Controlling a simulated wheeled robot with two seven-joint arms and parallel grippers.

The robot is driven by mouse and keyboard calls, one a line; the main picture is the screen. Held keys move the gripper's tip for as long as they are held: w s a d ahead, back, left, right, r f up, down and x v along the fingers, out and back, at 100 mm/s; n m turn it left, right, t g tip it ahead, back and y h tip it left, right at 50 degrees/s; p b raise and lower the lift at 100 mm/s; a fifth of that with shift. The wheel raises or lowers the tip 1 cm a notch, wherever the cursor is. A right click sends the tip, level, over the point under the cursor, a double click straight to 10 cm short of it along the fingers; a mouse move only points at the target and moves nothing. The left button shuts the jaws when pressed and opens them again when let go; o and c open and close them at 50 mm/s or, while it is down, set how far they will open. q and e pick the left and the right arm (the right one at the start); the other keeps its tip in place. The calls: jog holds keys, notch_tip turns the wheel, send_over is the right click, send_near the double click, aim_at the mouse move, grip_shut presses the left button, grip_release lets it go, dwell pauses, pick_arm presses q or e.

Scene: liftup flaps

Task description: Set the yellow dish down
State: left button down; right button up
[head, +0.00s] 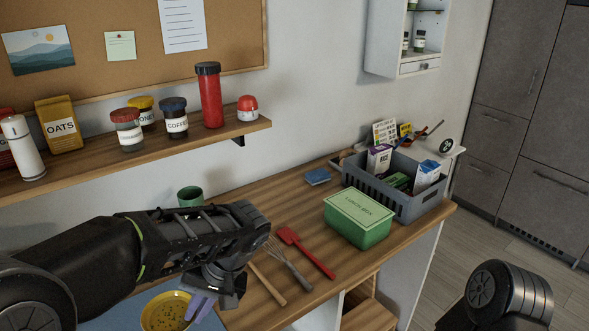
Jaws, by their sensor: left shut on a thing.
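The yellow dish (160,312) is a round shallow dish with small dark specks inside, at the bottom left of the head view, cut off by the lower edge. It appears over a blue mat (125,312); I cannot tell whether it touches the mat. My left gripper (200,303) points down at the dish's right rim, its pale lilac fingers shut on that rim. My arm hides part of the counter behind it. My right gripper is out of view; only a dark part of my right arm shows at the lower right.
On the wooden counter, right of my left gripper, lie a whisk (287,262), a red spatula (305,252) and a wooden-handled tool (267,284). Beyond are a green lunch box (358,218), a grey basket (408,207), a blue sponge (318,176) and a green cup (190,196).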

pick_arm(q)
jog(key=shift+m, duration=0.3)
jog(key=w+f, duration=0.4)
jog(key=w, duration=0.1)
jog(key=w+f, duration=0.2)
jog(key=w, duration=0.1)
jog(key=shift+w+d, duration=0.1)
jog(key=shift+w, duration=0.05)
jog(key=shift+f, duration=0.15)
